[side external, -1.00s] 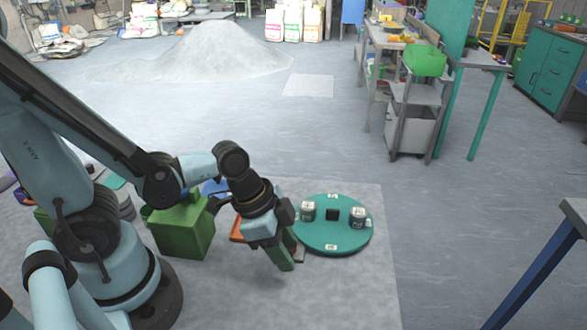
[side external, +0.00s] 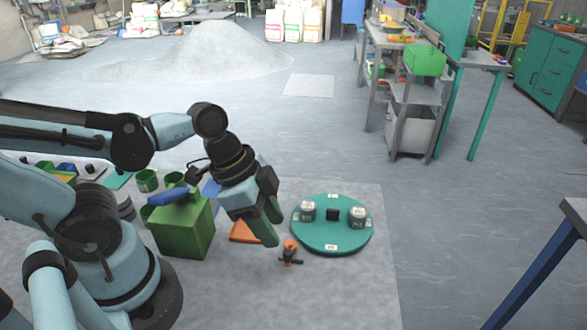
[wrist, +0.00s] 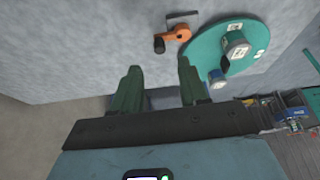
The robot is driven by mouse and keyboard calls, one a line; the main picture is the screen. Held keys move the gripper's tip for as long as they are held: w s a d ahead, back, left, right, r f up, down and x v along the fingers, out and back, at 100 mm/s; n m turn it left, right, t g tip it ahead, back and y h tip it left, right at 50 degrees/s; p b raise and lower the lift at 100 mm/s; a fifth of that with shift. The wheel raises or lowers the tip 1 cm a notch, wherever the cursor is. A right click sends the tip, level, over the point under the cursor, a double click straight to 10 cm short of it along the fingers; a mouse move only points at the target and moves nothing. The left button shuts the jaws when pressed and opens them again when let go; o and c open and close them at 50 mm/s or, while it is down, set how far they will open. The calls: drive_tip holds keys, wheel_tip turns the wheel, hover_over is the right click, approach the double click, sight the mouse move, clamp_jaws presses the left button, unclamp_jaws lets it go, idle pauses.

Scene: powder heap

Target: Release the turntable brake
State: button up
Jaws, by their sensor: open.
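The green round turntable (side external: 330,242) lies on the floor pad, with small dark jars (side external: 357,217) and a black block (side external: 333,214) on it. The brake, an orange lever with a black knob (side external: 290,250), sits at the turntable's lower left edge. In the wrist view the orange lever (wrist: 180,34) lies beside the turntable (wrist: 232,66), its black knob at its left end. My gripper (side external: 272,226) is open and empty, raised above and left of the brake. In the wrist view its green fingers (wrist: 159,68) are apart, with the brake beyond them.
A green bin (side external: 183,232) with a blue object on top stands left of my gripper. An orange flat piece (side external: 243,231) lies behind my gripper. Grey floor right of the turntable is clear. A powder heap (side external: 205,50) lies far back.

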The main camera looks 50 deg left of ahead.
drive_tip(key=shift+v, duration=2.8)
drive_tip(key=shift+w, duration=0.1)
drive_tip(key=w+a+n+t+y, duration=0.3)
drive_tip(key=w+a+n, duration=0.2)
drive_tip(key=n, duration=0.3)
drive_tip(key=shift+w+a+f+n+t, duration=0.3)
drive_tip(key=shift+w+n+t, duration=0.1)
drive_tip(key=shift+w, duration=0.5)
